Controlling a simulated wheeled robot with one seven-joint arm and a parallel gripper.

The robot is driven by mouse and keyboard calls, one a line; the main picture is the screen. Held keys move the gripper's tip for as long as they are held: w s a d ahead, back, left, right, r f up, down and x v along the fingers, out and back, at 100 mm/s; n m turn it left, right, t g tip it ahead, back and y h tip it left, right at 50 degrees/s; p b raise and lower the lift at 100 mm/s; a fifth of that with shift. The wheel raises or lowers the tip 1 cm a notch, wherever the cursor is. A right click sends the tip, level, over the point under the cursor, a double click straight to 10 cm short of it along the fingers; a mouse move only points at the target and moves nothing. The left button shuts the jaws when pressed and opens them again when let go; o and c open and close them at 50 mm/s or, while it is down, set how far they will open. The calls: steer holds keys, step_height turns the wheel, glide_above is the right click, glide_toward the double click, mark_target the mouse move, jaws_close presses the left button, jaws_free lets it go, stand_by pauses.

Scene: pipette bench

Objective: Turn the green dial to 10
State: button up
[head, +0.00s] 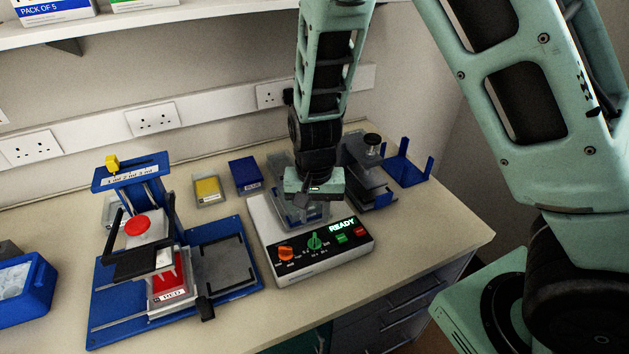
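The green dial (314,242) is a knob on the front panel of a white box-shaped device (322,263). Small markings surround it, too small to read for certain. An orange dial (286,253) sits to its left. To its right are a lit "READY" display, a green button (341,239) and a red button (360,231). My gripper (309,205) hangs above the rear of the device, behind and above the green dial, apart from it. Its fingers are small and dark against the device, so their opening is unclear.
A blue-based rig (215,230) with a red button top and black arms stands left of the device. Behind are a yellow-filled tray (207,189) and a blue box (245,174). A dark-topped stand (371,182) and blue bracket (408,170) are right. The front-right bench is clear.

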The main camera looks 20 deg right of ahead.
step_height(320, 180, up, 10)
stand_by(0.3)
steer(key=shift+f, duration=0.15)
steer(key=s+a+f+n+b, duration=0.1)
steer(key=s+a+n+b, duration=0.2)
steer(key=s+n, duration=0.3)
steer(key=s+a+f+n+b, duration=0.2)
steer(key=s+n+b, duration=0.4)
steer(key=s, duration=0.8)
steer(key=shift+a+n+y, duration=0.3)
steer(key=shift+a+n, duration=0.1)
steer(key=shift+a, duration=0.1)
steer(key=shift+s, duration=0.1)
steer(key=shift+f, duration=0.1)
